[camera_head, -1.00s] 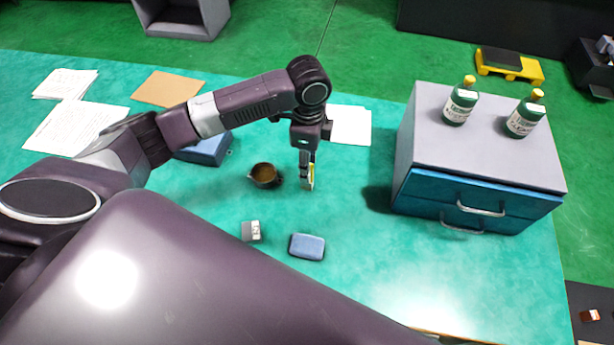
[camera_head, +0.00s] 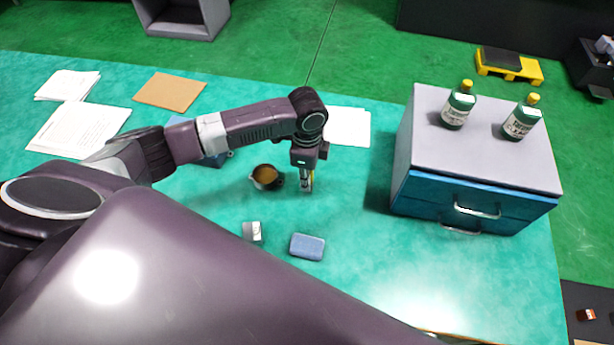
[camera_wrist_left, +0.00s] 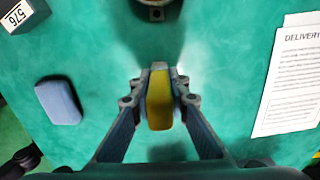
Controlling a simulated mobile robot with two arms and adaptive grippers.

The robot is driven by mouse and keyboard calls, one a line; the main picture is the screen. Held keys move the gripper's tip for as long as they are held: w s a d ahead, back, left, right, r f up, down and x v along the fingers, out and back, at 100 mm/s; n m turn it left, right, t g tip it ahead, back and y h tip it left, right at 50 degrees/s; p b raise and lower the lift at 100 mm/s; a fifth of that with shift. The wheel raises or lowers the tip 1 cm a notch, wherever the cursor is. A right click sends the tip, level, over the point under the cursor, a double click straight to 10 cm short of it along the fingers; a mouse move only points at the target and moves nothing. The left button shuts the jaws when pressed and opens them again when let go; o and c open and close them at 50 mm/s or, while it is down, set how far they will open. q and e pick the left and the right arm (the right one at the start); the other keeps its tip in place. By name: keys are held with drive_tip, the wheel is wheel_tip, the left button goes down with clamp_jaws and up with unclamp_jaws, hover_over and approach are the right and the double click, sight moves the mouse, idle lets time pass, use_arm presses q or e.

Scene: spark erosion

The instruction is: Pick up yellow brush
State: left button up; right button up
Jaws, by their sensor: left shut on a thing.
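The yellow brush (camera_wrist_left: 160,105) is between the fingers of my left gripper (camera_wrist_left: 160,88) in the left wrist view. The fingers are shut on it, one on each side, and its pale tip sticks out past them. In the head view my left gripper (camera_head: 306,184) points down over the green table, right of the brown cup; only a sliver of the brush shows there. I cannot tell whether the brush touches the table. My right gripper is not in view.
The cup (camera_head: 266,177) stands close to the gripper. A small grey block (camera_head: 252,232) and a blue block (camera_head: 307,247) lie nearer. A drawer cabinet (camera_head: 480,160) with two green bottles stands at right. Papers (camera_head: 78,130) lie at left.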

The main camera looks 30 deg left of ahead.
use_arm(q)
drive_tip(key=shift+r, duration=0.15)
clamp_jaws()
drive_tip(key=shift+r, duration=0.3)
wheel_tip(320, 180, up, 19)
drive_tip(key=b, duration=0.2)
drive_tip(key=shift+r, duration=0.1)
